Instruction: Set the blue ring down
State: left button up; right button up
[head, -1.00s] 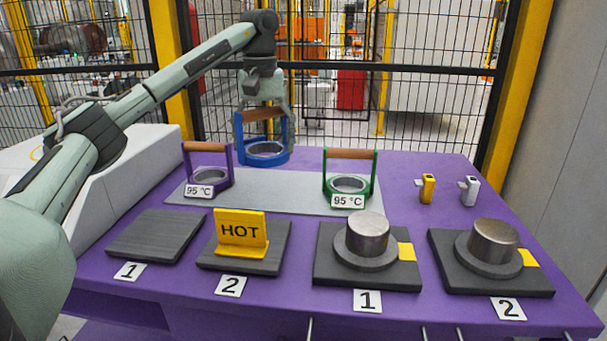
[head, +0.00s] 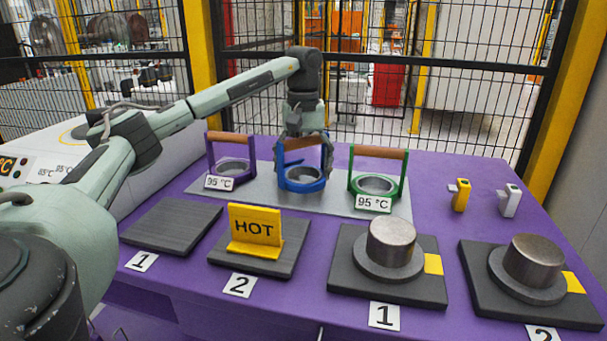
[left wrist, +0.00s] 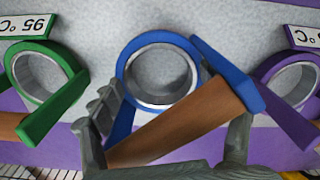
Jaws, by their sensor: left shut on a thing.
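The blue ring (head: 301,181) has a wooden handle bar and a metal inner sleeve. It is at the grey mat (head: 265,207), between the purple ring (head: 233,168) and the green ring (head: 377,187). My left gripper (head: 303,147) comes from above and is shut on its handle. In the left wrist view the blue ring (left wrist: 125,72) shows its handle (left wrist: 185,115) running slantwise between the gripper fingers (left wrist: 170,140). I cannot tell whether its base touches the mat. My right gripper is not in view.
The purple and green rings stand close on either side, each with a 95 °C tag. In front are dark plates, a yellow HOT sign (head: 254,232) and two metal cylinders (head: 391,243) (head: 533,260). Yellow and white small devices (head: 459,195) (head: 509,200) stand at right.

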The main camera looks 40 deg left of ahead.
pick_arm(q)
jog(key=shift+f, duration=0.4)
jog(key=shift+f, duration=0.2)
jog(key=o, duration=1.6)
jog(key=shift+c, duration=0.2)
